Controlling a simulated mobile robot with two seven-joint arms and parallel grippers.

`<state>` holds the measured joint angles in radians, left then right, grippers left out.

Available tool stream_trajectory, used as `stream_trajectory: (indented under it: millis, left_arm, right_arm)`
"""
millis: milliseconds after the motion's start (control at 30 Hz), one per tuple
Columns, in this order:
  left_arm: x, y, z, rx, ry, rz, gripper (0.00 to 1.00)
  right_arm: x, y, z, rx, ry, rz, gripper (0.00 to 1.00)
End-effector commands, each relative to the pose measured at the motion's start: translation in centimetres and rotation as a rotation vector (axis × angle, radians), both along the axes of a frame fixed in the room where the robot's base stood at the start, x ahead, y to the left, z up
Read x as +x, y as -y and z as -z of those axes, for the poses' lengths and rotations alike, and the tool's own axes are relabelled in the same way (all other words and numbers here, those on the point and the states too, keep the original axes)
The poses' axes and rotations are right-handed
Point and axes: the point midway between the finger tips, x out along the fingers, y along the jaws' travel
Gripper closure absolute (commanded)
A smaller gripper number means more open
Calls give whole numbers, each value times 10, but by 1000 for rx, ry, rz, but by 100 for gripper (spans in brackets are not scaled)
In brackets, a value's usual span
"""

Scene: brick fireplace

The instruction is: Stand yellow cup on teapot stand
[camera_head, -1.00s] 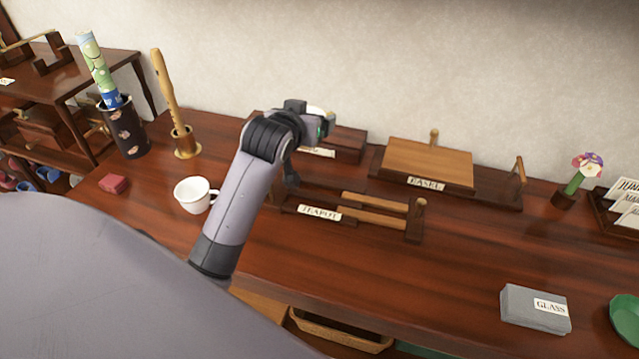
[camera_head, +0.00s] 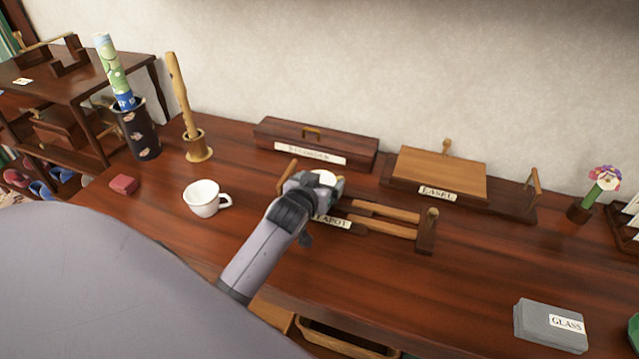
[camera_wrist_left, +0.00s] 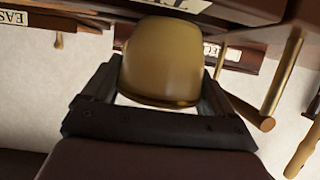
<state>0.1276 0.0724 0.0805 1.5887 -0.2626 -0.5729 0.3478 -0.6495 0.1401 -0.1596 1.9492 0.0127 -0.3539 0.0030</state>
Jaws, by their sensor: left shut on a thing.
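The yellow cup (camera_wrist_left: 160,62) is between the fingers of my left gripper in the left wrist view. My left gripper (camera_head: 322,187) is shut on it. In the head view only a small pale part of the cup (camera_head: 327,178) shows past the gripper. The teapot stand (camera_head: 428,232) is a dark wooden frame with two lighter rails and a label reading TEAPOT. My gripper is over the left end of the stand and hides part of it. I cannot tell whether the cup touches the stand. My right gripper is not in view.
A white cup (camera_head: 203,199) stands left of my arm. A long lidded box (camera_head: 345,145) is behind the stand, and an easel-labelled wooden stand (camera_head: 440,172) is behind right. A grey GLASS box (camera_head: 550,326) is front right. The desk between is clear.

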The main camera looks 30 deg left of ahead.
Motion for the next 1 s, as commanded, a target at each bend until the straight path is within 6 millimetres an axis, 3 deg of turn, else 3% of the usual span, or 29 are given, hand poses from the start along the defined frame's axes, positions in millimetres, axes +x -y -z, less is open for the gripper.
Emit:
stream_trajectory:
  millis: [267, 300, 333, 667, 1000]
  left_arm:
    - [0, 0, 2, 0, 1, 0, 48]
    - [0, 0, 3, 0, 0, 0, 7]
    - [0, 0, 2, 0, 0, 0, 0]
    - [-1, 1, -2, 0, 0, 0, 0]
    - [-40, 11, -17, -2, -1, 1, 0]
  right_arm:
    - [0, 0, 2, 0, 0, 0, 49]
    - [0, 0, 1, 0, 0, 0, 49]
    - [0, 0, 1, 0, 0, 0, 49]
    - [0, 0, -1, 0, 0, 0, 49]
    - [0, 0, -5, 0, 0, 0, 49]
